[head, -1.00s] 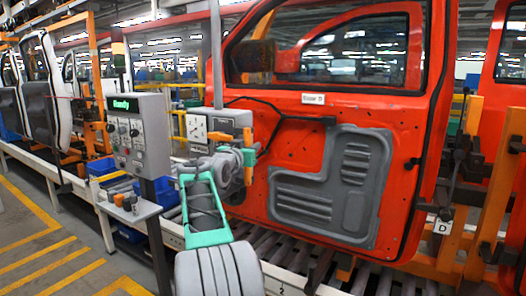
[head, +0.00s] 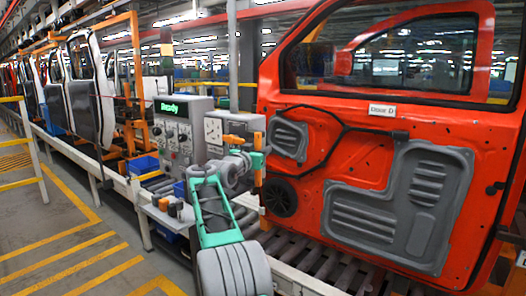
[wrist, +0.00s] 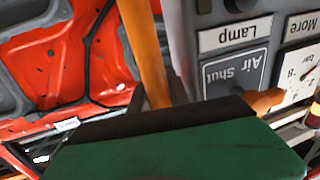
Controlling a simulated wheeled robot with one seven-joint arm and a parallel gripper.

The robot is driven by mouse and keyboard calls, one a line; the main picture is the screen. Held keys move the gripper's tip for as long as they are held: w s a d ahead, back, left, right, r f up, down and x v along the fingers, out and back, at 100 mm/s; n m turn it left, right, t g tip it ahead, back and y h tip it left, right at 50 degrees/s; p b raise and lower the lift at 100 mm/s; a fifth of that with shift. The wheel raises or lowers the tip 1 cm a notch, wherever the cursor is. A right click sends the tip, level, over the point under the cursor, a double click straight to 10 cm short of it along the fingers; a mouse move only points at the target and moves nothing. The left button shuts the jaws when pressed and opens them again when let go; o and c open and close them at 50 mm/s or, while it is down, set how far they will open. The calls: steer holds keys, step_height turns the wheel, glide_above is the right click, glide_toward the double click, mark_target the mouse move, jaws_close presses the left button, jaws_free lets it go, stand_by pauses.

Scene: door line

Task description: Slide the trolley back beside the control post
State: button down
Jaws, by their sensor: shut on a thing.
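The trolley is a grey box (head: 242,123) with a gauge, hung on a grey upright (head: 233,60). Its orange upright handle (head: 258,178) is on its right side. My gripper (head: 255,152), with green fingers, is shut on this handle. The wrist view shows the orange bar (wrist: 145,50) behind a green finger (wrist: 180,150), beside the panel (wrist: 235,70) labelled Lamp and Air Shut. The control post (head: 180,140), a grey console with a green "Ready" display, stands just left of the trolley. They overlap in the head view; I cannot tell whether they touch.
A red door (head: 320,170) with grey panels stands close on the right, above a roller conveyor (head: 300,255). A small shelf (head: 165,215) with knobs is below the console. White doors (head: 85,90) stand farther left. Yellow-striped floor (head: 90,250) at lower left is open.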

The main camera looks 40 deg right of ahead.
steer(key=c, duration=1.5)
jaws_free()
steer(key=shift+s, duration=0.1)
steer(key=b+v, duration=0.3)
steer(key=v, duration=0.4)
steer(key=shift+s+a, duration=0.15)
steer(key=shift+a, duration=0.15)
